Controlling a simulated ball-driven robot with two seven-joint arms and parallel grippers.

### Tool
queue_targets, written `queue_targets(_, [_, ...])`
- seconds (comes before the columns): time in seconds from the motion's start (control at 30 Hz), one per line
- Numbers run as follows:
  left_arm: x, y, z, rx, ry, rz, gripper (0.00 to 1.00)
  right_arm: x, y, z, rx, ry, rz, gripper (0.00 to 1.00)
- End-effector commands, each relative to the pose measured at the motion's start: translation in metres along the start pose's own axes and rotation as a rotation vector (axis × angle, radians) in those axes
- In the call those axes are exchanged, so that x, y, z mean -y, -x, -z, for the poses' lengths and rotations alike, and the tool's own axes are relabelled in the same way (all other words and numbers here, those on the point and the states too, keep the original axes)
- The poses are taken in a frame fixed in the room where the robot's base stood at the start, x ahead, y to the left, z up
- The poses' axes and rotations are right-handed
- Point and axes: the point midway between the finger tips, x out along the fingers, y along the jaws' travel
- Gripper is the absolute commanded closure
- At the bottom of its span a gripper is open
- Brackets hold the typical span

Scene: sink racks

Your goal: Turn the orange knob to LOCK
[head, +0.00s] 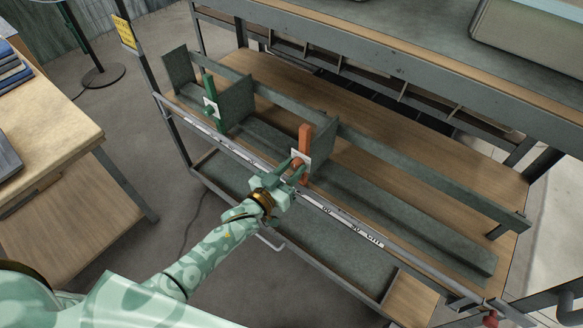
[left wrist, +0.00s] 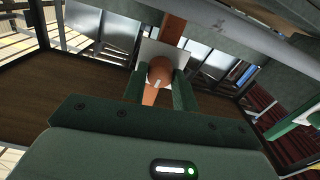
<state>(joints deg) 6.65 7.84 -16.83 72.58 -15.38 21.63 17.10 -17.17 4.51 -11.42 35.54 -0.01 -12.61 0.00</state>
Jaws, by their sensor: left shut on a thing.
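The orange knob (head: 299,164) is on a white plate (head: 301,153) at the front of the upright orange post on the rack. In the left wrist view the round orange knob (left wrist: 160,70) has a small pale mark and sits between the two fingers. My left gripper (head: 291,170) is shut on the knob, with its dark green fingers (left wrist: 160,84) on either side of it. The plate's lettering, if any, cannot be read. My right gripper is not in view.
A green post with a green knob (head: 209,107) stands on the rack to the left. A rail with a printed scale (head: 345,223) runs along the shelf's front edge. An upper shelf (head: 420,60) lies behind. A wooden table (head: 50,125) is at the left.

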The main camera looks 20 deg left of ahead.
Motion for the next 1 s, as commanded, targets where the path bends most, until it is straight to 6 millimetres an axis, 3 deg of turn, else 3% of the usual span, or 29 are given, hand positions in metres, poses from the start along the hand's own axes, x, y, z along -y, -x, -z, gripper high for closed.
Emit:
queue_targets(0.6, [-0.0004, 0.0007, -0.0020, 0.003, -0.527, 0.000, 0.94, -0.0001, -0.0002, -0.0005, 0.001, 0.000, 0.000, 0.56])
queue_targets(1.0, [-0.0006, 0.0008, -0.0019, 0.003, -0.678, -0.001, 0.94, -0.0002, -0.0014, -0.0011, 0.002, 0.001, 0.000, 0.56])
